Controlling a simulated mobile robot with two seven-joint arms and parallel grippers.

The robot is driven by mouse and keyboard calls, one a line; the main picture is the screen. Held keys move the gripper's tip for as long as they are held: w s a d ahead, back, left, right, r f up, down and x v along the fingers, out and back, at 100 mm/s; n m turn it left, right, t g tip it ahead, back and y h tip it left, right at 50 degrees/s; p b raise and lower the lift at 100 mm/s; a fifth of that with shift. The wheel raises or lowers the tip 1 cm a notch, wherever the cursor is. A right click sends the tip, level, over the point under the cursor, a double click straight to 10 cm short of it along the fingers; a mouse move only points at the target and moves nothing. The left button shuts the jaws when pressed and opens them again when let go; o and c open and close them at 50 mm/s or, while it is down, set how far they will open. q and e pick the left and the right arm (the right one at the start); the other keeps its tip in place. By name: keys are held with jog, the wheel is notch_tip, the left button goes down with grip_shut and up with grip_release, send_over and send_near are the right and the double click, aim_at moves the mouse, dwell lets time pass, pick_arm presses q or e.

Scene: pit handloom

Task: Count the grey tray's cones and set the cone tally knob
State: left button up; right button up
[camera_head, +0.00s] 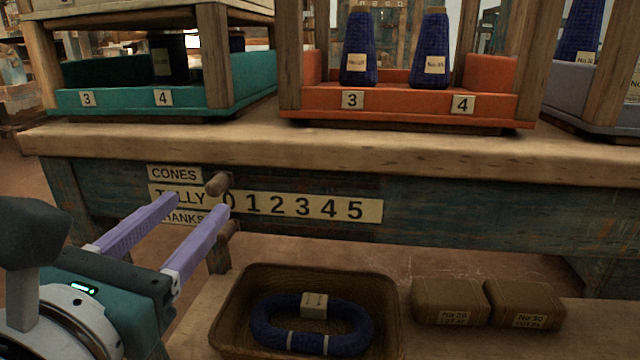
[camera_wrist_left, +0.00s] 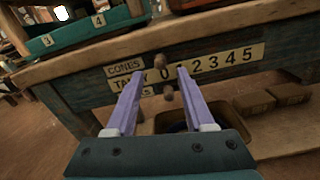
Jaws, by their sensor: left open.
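The grey tray (camera_head: 572,88) shows only in part at the right edge of the head view. One dark blue cone (camera_head: 577,38) shows in it; the rest of the tray is cut off or behind a post. The cone tally knob (camera_head: 217,184) is a wooden peg right of the CONES label, at the 0 end of the number strip; it also shows in the wrist view (camera_wrist_left: 160,60). My left gripper (camera_head: 197,205) is open and empty, its fingers pointing at the tally board just below this knob. My right gripper is not in view.
A second wooden peg (camera_head: 228,230) sits lower, by the HANKS label. An orange tray (camera_head: 400,100) holds two blue cones; a teal tray (camera_head: 130,103) holds dark cones. Below are a basket (camera_head: 388,318) with a blue hank and two brown packages (camera_head: 450,300).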

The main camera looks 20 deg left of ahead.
aim_at(211, 191)
pick_arm(q)
jog(key=x, duration=0.6)
jog(key=shift+s, duration=0.1)
grip_shut()
dwell(1.2)
